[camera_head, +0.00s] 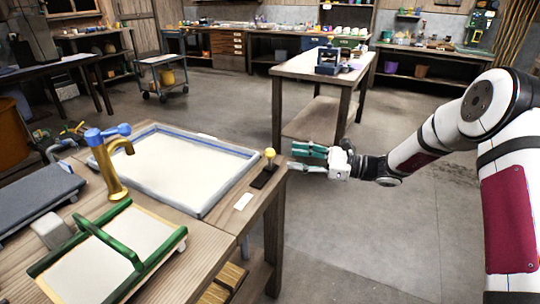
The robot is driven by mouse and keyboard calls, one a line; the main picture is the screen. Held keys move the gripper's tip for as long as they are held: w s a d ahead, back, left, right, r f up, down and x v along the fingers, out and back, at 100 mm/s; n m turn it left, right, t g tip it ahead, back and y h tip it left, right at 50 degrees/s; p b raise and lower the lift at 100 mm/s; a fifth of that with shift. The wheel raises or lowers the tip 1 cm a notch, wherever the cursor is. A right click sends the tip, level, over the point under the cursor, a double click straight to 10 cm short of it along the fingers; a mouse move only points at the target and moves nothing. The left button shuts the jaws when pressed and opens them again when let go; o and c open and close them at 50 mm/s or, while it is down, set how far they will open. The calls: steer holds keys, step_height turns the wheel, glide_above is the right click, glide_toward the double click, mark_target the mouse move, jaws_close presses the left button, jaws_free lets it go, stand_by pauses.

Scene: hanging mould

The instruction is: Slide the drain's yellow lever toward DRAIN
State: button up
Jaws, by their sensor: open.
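The yellow lever knob (269,153) stands on a small black base (264,176) near the right corner of the wooden bench, beside the basin. A small white label (243,201) lies on the bench in front of the base; its writing is too small to read. The white basin (160,137) with a blue-grey rim is to the left of the lever. My gripper (296,158) is just to the right of the knob, at about the bench's right edge, its green-tipped fingers pointing left. It is open and seems empty. It appears apart from the knob, though depth is hard to judge.
A brass tap with a blue handle (110,155) stands at the basin's left. A green-handled wooden frame (110,252) and a grey block (52,231) sit on the near bench. A wooden table (307,67) stands behind my gripper. The floor to the right is open.

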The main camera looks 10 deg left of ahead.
mark_target(270, 153)
steer(key=a, duration=0.2)
steer(key=w+a, duration=0.1)
steer(key=a, duration=0.2)
steer(key=a+b, duration=0.1)
steer(key=a, duration=0.2)
steer(key=shift+w+a, duration=0.15)
jaws_close()
